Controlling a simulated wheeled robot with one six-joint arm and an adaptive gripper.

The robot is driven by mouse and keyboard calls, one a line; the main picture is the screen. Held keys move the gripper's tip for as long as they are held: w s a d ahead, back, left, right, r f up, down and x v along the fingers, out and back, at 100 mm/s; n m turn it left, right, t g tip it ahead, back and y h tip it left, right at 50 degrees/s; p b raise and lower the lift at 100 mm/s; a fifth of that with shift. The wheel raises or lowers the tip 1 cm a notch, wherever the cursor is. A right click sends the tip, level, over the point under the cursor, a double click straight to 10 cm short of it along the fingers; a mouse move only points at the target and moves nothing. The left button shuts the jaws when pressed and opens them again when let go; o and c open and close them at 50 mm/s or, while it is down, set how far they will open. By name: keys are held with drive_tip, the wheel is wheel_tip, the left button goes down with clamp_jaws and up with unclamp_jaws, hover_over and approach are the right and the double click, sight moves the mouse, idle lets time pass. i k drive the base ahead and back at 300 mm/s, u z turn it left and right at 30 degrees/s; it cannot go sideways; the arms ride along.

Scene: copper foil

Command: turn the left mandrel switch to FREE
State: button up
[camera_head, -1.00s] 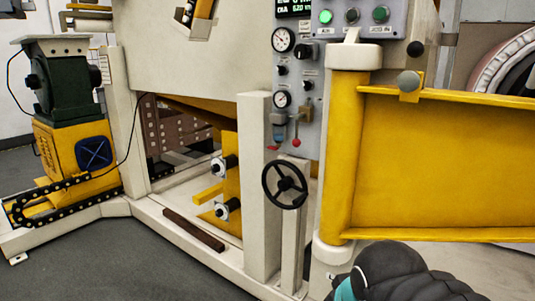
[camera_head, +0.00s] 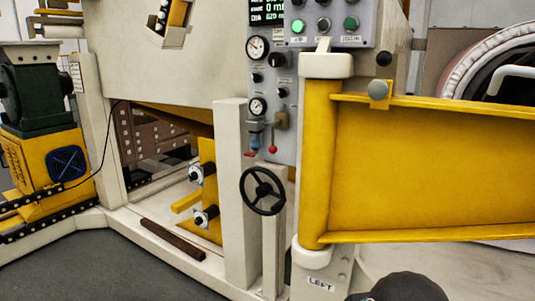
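A grey control panel (camera_head: 285,140) stands upright near the middle of the head view. It carries two round gauges, a larger black knob (camera_head: 277,60), and smaller black knobs (camera_head: 257,77) (camera_head: 282,92). A box above it holds two green buttons (camera_head: 298,26) (camera_head: 351,24) and a dark control (camera_head: 323,25) between them. The labels are too small to read, so I cannot tell which control is the left mandrel switch or how it is set. A "LEFT" label (camera_head: 321,284) is on the post base. My gripper is not in view; a dark rounded part of my arm shows at the bottom edge.
A yellow gate-like arm (camera_head: 430,170) on a yellow post (camera_head: 318,165) reaches right of the panel. A black handwheel (camera_head: 263,191) stands below the panel. A white frame beam (camera_head: 160,250) runs along the floor. Grey floor at lower left is clear.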

sight(282, 93)
drive_tip(key=u, duration=0.95)
drive_tip(key=i, duration=0.4)
drive_tip(key=z, duration=2)
